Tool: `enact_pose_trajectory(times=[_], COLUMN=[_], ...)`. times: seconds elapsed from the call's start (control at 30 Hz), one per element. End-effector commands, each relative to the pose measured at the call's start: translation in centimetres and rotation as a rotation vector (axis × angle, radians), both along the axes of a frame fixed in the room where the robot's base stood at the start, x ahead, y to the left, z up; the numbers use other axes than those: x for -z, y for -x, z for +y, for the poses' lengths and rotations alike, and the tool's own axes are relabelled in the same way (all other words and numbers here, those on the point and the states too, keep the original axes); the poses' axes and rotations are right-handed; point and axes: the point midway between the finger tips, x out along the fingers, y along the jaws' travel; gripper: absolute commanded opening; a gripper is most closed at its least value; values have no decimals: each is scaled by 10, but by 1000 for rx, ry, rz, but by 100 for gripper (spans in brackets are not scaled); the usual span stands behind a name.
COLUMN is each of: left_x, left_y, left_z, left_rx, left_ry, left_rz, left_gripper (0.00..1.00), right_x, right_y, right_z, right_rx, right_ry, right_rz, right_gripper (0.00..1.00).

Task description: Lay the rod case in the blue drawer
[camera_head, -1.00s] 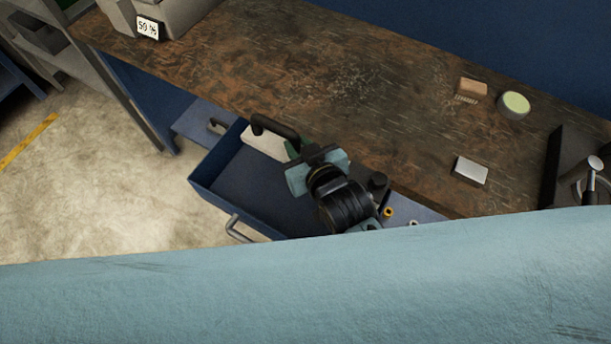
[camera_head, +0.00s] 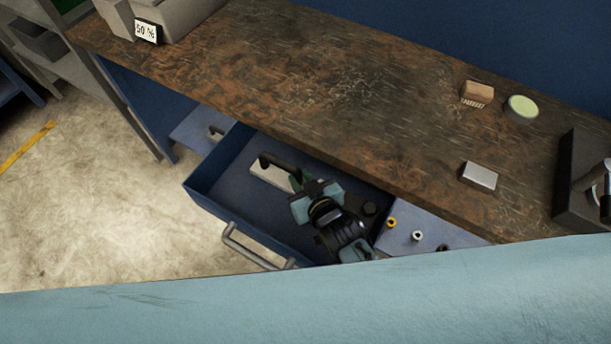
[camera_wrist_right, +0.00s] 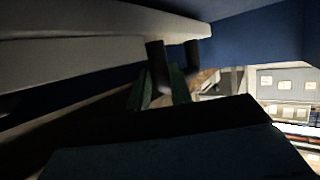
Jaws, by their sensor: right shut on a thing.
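The blue drawer (camera_head: 206,185) is pulled out below the bench top in the head view. The rod case (camera_head: 268,174) shows as a pale block with a dark bar-like handle, within the drawer's outline. My right gripper (camera_head: 302,183) is shut on it at its right end, and the gripper and wrist hide part of it. In the right wrist view the pale case (camera_wrist_right: 95,30) stretches across the upper left, close to the camera. I cannot tell whether the case touches the drawer floor. My left gripper is not in view.
The worn bench top (camera_head: 300,85) overhangs the drawer's back side. A metal block (camera_head: 479,176), a brown block (camera_head: 477,93) and a round green-topped tin (camera_head: 521,108) stand on it.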

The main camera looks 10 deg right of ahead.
Motion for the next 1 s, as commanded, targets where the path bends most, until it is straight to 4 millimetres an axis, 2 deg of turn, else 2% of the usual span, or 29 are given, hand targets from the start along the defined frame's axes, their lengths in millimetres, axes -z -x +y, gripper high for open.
enact_pose_trajectory(times=[0.03,0.1,0.23,0.6,0.63,0.77,1.0], left_x=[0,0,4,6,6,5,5], left_y=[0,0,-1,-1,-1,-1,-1], left_z=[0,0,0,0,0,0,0], left_rx=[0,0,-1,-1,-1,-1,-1], left_ry=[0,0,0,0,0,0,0], left_rz=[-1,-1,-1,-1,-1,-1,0], left_gripper=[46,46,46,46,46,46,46], right_x=[-3,-3,10,13,14,14,14], right_y=[-10,-18,-17,-17,-15,-15,-15], right_z=[-6,-12,-11,-11,-11,-11,-11], right_rx=[-2,-1,-1,-1,0,0,0], right_ry=[2,3,-2,-2,-1,-1,-1], right_rz=[-10,-10,-2,-5,1,1,1], right_gripper=[0,0,0,0,24,41,43])
